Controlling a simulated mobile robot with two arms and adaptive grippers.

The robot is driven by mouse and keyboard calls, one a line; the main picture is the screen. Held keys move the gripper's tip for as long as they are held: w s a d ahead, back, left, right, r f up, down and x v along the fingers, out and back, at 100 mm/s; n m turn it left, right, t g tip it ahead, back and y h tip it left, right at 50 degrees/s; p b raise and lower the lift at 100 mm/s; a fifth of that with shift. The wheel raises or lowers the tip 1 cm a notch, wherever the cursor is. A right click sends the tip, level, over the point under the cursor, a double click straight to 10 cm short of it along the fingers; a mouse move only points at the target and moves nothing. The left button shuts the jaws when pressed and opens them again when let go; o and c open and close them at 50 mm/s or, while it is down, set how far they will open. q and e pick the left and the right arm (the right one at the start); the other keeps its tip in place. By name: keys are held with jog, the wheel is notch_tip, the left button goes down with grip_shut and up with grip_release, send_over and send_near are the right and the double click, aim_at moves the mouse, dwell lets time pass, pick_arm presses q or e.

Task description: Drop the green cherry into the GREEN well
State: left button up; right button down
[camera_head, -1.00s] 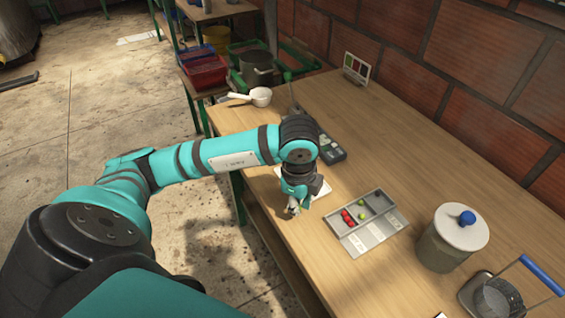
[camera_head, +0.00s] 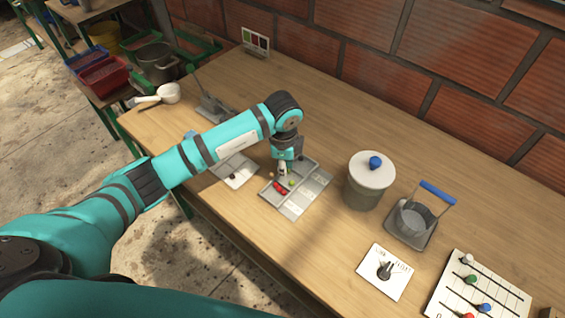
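The grey sorting tray (camera_head: 315,182) lies on the wooden table, with compartments and pale labelled panels along its right side. Red cherries (camera_head: 279,187) lie in its near-left compartment. A small green cherry (camera_head: 292,183) shows in the tray beside the fingers. My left gripper (camera_head: 283,174) points down over the tray's left-middle part, very near the cherries. Its fingers are too small and partly covered to tell whether they are open or hold anything. No compartment can be made out as coloured green. My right gripper is out of view.
A white plate (camera_head: 240,173) with a dark bit lies left of the tray. The table behind the tray is mostly clear.

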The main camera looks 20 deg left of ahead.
aim_at(284, 183)
pick_arm(q)
notch_tip(284, 183, down, 3)
jog(key=shift+r+b, duration=0.2)
jog(key=shift+b, duration=0.45)
jog(key=o, duration=0.7)
jog(key=shift+o, duration=0.2)
jog(key=shift+r, duration=0.15)
notch_tip(284, 183, up, 12)
jog(key=s, duration=0.1)
jog(key=shift+d, duration=0.15)
